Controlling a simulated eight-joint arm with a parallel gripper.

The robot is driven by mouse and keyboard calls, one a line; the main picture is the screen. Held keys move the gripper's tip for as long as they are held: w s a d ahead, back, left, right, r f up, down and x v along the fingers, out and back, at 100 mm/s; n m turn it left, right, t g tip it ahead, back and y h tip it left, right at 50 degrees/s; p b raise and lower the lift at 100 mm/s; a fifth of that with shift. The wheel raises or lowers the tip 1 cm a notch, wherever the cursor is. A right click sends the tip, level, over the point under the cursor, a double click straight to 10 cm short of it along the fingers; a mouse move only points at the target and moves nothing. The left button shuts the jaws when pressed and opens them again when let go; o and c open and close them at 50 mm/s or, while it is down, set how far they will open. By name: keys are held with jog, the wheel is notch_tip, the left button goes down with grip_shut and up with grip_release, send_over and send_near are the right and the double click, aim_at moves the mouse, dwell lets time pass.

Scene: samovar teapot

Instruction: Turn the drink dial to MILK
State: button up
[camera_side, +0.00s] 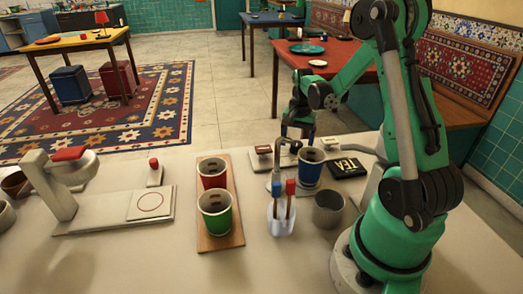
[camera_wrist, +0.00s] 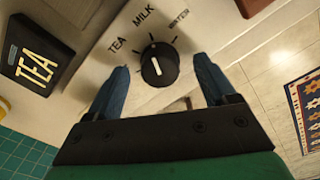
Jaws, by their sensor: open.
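The drink dial (camera_wrist: 158,66) is a round black knob on a pale panel in the wrist view. TEA, MILK and WATER are printed around its upper side. Its short white mark runs roughly up and down the picture, with its upper end toward MILK; the exact setting is hard to tell. My gripper (camera_wrist: 160,70) is open, with one blue finger on each side of the dial and visible gaps to it. In the side view my gripper (camera_side: 299,126) points down behind the blue cup, and the dial cannot be made out there.
A black TEA sign (camera_wrist: 38,66) lies left of the dial; it also shows in the side view (camera_side: 348,167). The blue cup (camera_side: 310,174), a metal cup (camera_side: 328,208) and a holder with red and blue sticks (camera_side: 281,220) stand nearby. Red (camera_side: 212,174) and green (camera_side: 217,222) cups stand on a wooden board.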

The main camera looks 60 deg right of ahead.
aim_at(295, 144)
jog(key=shift+r, duration=2.8)
jog(key=shift+w+a+r, duration=0.1)
jog(key=shift+a+r, duration=0.05)
jog(key=shift+a, duration=0.1)
jog(key=a+r+n+t, duration=0.3)
jog(key=a+n, duration=0.4)
jog(key=a, duration=0.4)
jog(key=a+r+n+t, duration=0.3)
jog(key=a+n, duration=0.5)
jog(key=a, duration=0.3)
jog(key=shift+s+a+n+t, duration=0.25)
jog(key=shift+n+t, duration=0.05)
jog(key=shift+t, duration=0.3)
